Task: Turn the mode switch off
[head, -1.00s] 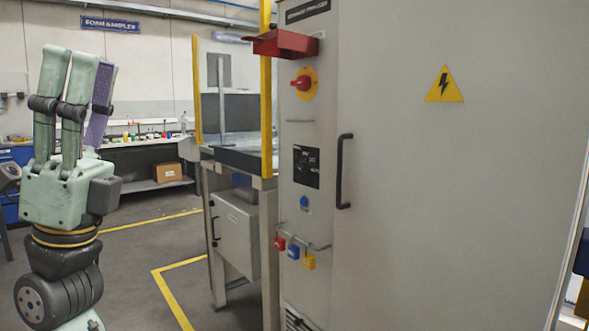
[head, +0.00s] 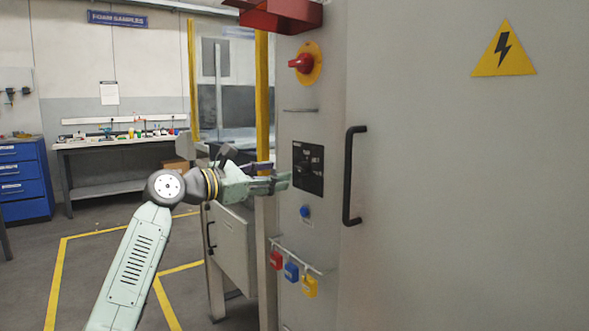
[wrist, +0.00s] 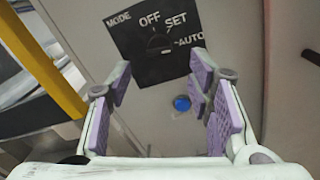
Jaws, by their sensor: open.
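The mode switch (head: 308,168) is a black plate with a dark knob on the grey cabinet's narrow face. The wrist view shows its plate (wrist: 150,58) marked MODE, OFF, SET and AUTO around the knob (wrist: 158,42). I cannot tell for certain which mark the knob points at. My gripper (head: 284,180) is level with the plate, just to its left in the head view, with its fingers toward the cabinet. In the wrist view my gripper (wrist: 163,78) is open and empty, its purple-padded fingers spread below the knob. I see no contact with the knob.
A blue button (head: 304,211) sits below the plate, and coloured padlocks (head: 291,271) hang lower. A red rotary handle (head: 301,64) is above, under a red box (head: 285,14). A black door handle (head: 352,175) stands out to the right. A yellow post (head: 262,95) is close on the left.

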